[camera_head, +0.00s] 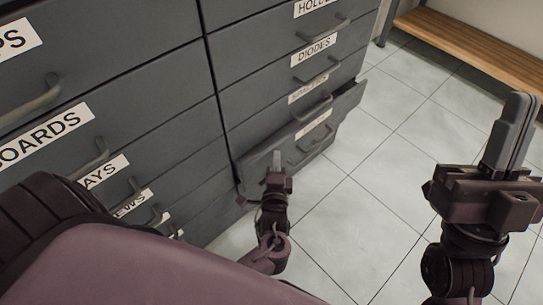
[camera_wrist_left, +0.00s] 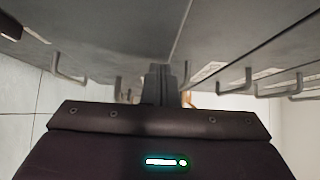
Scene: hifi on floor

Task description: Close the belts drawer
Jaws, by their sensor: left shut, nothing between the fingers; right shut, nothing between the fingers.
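In the head view a low drawer (camera_head: 290,150) of the dark grey cabinet stands out from the column, with its upper edge tilted across the picture. Its white label (camera_head: 314,123) is too small to read, so I cannot confirm that it says belts. My left gripper (camera_head: 277,162) is shut and empty, in front of the left part of this drawer's face. I cannot tell whether it touches. In the left wrist view its fingers (camera_wrist_left: 161,82) are together, close to grey drawer fronts. My right gripper (camera_head: 510,130) is shut and empty, over the floor at the right.
Closed drawers labelled DIODES (camera_head: 314,51) and others sit above the open one. Another column with a BOARDS drawer (camera_head: 45,138) stands at the left. A wooden bench (camera_head: 475,45) is at the upper right. The tiled floor (camera_head: 370,160) right of the cabinet is clear.

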